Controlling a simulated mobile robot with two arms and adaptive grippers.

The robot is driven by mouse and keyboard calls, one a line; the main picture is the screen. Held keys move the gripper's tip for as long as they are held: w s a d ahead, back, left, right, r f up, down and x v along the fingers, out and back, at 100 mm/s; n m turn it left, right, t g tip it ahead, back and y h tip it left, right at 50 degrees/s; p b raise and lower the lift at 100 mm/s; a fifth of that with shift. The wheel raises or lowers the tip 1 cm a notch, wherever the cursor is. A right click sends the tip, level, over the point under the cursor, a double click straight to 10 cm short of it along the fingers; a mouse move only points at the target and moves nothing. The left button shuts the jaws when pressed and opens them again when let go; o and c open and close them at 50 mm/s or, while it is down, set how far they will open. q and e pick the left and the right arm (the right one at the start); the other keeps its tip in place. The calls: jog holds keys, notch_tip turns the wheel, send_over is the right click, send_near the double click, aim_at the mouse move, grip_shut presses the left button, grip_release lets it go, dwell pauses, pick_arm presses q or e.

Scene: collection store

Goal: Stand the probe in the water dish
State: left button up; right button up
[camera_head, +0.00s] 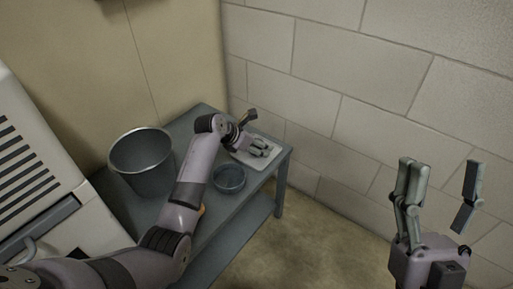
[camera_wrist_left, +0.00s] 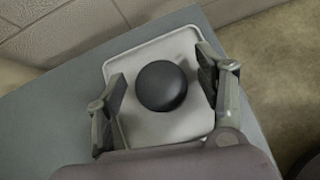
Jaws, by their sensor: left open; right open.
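A dark round object (camera_wrist_left: 162,86), which I take to be the probe seen from above, is on or above a pale tray (camera_wrist_left: 180,132) in the left wrist view. My left gripper (camera_wrist_left: 163,92) is open, with one finger on each side of it and a gap to each. In the head view my left gripper (camera_head: 257,148) is over the tray (camera_head: 242,158) at the table's far right corner; the dark object cannot be made out there. The water dish (camera_head: 229,179) is a round, dark bluish dish nearer on the table. My right gripper (camera_head: 436,195) is open and empty, right of the table.
A grey bucket (camera_head: 141,160) stands on the left of the blue-grey table (camera_head: 205,117). A small orange thing (camera_head: 202,210) shows partly behind my left arm. A slatted pale cabinet (camera_head: 38,165) is at the left.

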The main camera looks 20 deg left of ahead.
pick_arm(q)
jog(key=shift+c, duration=0.4)
jog(key=c, duration=1.2)
jog(key=shift+r, duration=0.1)
